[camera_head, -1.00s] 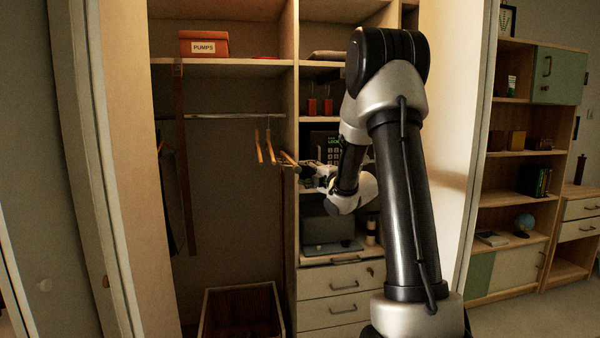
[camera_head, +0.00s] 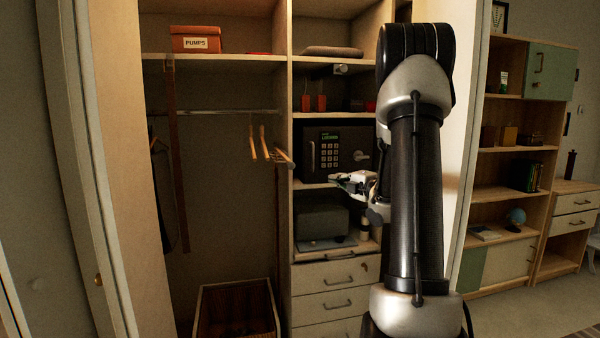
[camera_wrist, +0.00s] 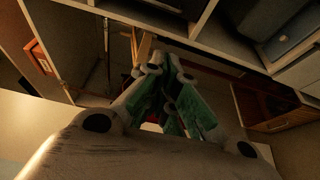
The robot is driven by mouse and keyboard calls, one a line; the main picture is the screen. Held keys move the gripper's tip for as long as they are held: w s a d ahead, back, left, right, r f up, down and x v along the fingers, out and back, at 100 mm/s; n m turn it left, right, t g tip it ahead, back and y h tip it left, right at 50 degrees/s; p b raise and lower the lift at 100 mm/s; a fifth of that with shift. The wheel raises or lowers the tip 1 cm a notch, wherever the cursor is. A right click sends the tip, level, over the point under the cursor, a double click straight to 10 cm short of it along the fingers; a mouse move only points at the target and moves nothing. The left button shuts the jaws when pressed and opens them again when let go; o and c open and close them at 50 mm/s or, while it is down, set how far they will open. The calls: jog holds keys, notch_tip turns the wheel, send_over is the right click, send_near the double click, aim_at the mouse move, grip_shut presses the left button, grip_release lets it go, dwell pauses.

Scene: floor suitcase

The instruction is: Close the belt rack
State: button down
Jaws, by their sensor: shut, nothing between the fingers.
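What looks like the belt rack (camera_head: 284,158) is a short pale wooden piece at the left face of the closet divider, with a dark strap hanging below it. I cannot tell how far it sticks out. My gripper (camera_head: 340,178) is right of it in the head view, in front of the shelves below the safe, apart from the rack and pointing left. In the wrist view my gripper (camera_wrist: 165,68) has its greenish fingers together and empty. A pale wooden piece (camera_wrist: 144,46) shows just beyond the fingertips; I cannot tell whether it is the rack or a hanger.
Wooden hangers (camera_head: 257,141) hang on the rail (camera_head: 215,113) left of the rack. A brown belt (camera_head: 179,160) hangs further left. A dark safe (camera_head: 334,150) and drawers (camera_head: 336,302) are right of the divider. An open box (camera_head: 236,286) stands on the closet floor.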

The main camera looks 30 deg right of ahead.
jog(key=s+a+r+n+g+y, duration=0.1)
jog(key=s+a+n+g+y, duration=0.1)
jog(key=a+n+y, duration=0.4)
jog(key=w+a+m+y, duration=0.1)
jog(key=w+a, duration=0.3)
jog(key=w, duration=0.9)
jog(key=shift+r, duration=0.45)
jog(key=shift+a, duration=0.1)
